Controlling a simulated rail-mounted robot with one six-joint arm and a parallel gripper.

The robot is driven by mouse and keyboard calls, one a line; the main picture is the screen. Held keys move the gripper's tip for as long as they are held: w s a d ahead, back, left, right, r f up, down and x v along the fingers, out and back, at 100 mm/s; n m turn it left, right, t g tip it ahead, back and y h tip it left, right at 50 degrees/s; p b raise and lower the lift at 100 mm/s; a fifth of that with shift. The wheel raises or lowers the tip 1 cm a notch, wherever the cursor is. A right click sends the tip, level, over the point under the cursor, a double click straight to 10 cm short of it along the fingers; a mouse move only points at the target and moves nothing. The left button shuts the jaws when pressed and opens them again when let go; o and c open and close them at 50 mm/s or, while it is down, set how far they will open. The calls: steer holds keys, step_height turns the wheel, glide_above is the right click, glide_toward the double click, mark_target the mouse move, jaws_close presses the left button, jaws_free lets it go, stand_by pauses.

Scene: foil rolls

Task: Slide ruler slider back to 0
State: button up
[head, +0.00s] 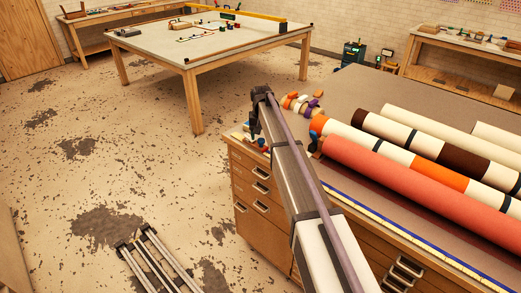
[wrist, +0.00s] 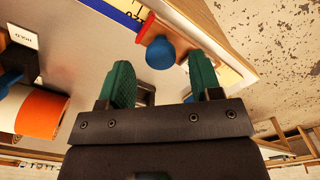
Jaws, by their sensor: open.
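The slider is a red block (wrist: 146,26) with a round blue knob (wrist: 160,53), sitting on the ruler near the table's corner in the wrist view. The ruler (wrist: 122,10) is a pale strip with blue and yellow; in the head view it runs along the table's front edge (head: 400,238). My gripper (wrist: 161,68) has two green fingers, spread apart and empty. The knob shows between and just beyond the fingertips, with a gap on each side; contact is not visible. In the head view my gripper (head: 254,128) is over the table's left end, and my arm hides part of the ruler.
Several foil rolls, including a red one (head: 415,180) and an orange-and-white one (wrist: 38,112), lie behind the ruler. A card reading HOLD (wrist: 22,37) stands near them. Wooden drawers (head: 262,210) are below the tabletop. Another worktable (head: 205,45) is farther back.

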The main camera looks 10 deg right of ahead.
step_height(320, 180, down, 2)
steer(key=shift+f+b, duration=0.1)
steer(key=shift+b, duration=0.3)
steer(key=shift+r, duration=0.2)
steer(key=shift+c, duration=0.3)
jaws_close()
